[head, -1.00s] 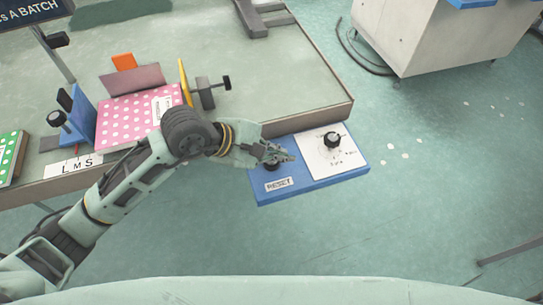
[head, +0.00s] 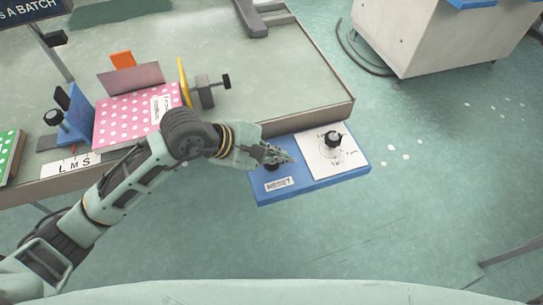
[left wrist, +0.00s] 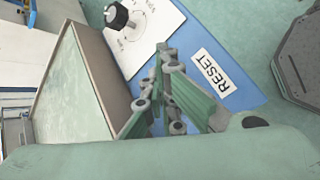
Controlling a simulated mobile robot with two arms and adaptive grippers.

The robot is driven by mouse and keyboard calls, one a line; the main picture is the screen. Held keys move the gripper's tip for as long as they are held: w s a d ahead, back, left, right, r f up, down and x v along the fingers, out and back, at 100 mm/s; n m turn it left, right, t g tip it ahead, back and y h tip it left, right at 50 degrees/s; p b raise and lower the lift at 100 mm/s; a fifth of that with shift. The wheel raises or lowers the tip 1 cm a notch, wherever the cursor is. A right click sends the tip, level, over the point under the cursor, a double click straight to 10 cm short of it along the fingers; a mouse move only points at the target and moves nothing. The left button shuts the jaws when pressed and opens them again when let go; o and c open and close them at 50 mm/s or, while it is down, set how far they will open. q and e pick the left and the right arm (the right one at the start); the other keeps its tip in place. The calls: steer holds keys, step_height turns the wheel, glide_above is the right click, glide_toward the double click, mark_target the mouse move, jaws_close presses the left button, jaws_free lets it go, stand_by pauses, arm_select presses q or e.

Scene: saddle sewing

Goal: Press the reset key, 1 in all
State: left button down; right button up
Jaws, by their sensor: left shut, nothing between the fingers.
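The blue control panel (head: 313,186) sits at the table's front corner and bears a white RESET label (head: 278,183). A dark round key (head: 271,166) shows just behind the label, partly covered by my left gripper (head: 288,157). The gripper is shut and empty, its tips low over the panel beside the key. I cannot tell whether it touches the key. In the left wrist view the fingers (left wrist: 165,95) are over the panel, with the RESET label (left wrist: 212,72) to their right. The key cannot be made out there. My right gripper is not in view.
A black knob (head: 333,139) stands on the white dial plate (head: 325,165) right of the gripper. A pink dotted piece (head: 125,120) lies in a fixture on the table (head: 300,75). A pale cabinet (head: 430,40) stands at the back right.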

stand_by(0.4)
arm_select(q)
steer(key=shift+r+p, duration=0.4)
steer(key=shift+r, duration=0.5)
steer(key=shift+r, duration=0.1)
step_height(320, 180, up, 5)
steer(key=shift+f+p, duration=0.1)
steer(key=shift+p, duration=1.1)
